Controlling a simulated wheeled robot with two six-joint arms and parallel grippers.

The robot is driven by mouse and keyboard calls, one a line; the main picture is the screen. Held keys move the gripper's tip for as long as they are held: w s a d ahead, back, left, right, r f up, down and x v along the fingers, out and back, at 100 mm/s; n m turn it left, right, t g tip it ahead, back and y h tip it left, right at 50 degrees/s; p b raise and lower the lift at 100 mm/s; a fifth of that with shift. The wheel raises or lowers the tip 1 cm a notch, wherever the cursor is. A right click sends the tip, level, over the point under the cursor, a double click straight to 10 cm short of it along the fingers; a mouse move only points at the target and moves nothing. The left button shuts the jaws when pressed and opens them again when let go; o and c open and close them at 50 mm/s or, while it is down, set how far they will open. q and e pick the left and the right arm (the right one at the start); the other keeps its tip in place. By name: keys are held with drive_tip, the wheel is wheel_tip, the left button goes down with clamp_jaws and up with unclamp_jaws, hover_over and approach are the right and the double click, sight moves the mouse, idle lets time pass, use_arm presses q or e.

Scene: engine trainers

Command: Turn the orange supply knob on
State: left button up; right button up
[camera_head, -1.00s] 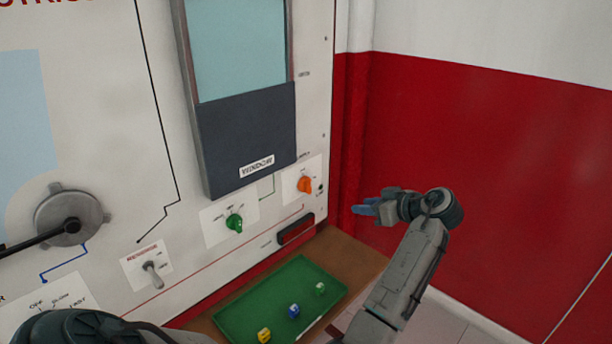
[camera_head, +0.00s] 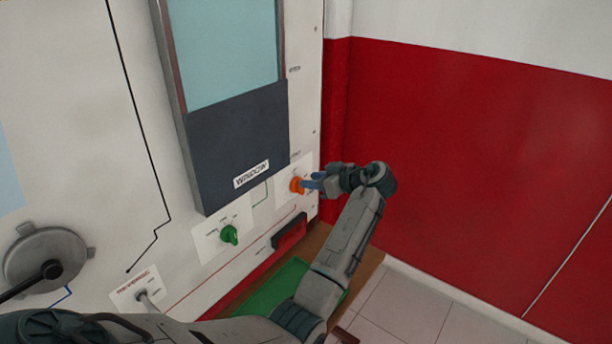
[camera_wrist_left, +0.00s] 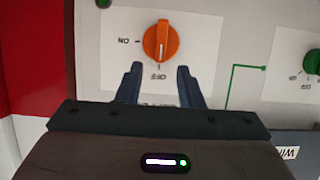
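The orange supply knob (camera_head: 297,186) is on a white plate at the right edge of the panel. In the left wrist view the orange knob (camera_wrist_left: 160,42) has its white mark pointing at the OFF label, with ON to the left. My left gripper (camera_head: 312,182) is at the knob in the head view. In the wrist view its two fingers (camera_wrist_left: 159,70) are open and apart, with the knob showing beyond and between the tips. I see no clear contact. My right gripper is not in view.
A green knob (camera_head: 229,235) sits left of the orange one, with a toggle switch (camera_head: 147,297) farther left. A dark window panel (camera_head: 238,145) is above. A green tray (camera_head: 268,290) lies below, partly hidden by my arm. A red wall (camera_head: 470,170) stands to the right.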

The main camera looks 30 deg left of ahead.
sight(299, 186)
use_arm(q)
drive_tip(key=x, duration=0.3)
drive_tip(key=shift+d+p, duration=0.1)
drive_tip(key=shift+p, duration=0.2)
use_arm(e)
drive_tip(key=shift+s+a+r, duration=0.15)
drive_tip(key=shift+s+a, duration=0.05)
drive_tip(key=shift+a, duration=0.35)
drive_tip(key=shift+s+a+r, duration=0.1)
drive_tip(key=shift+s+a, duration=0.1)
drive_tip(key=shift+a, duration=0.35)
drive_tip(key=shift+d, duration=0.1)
use_arm(q)
drive_tip(key=shift+c, duration=0.4)
clamp_jaws()
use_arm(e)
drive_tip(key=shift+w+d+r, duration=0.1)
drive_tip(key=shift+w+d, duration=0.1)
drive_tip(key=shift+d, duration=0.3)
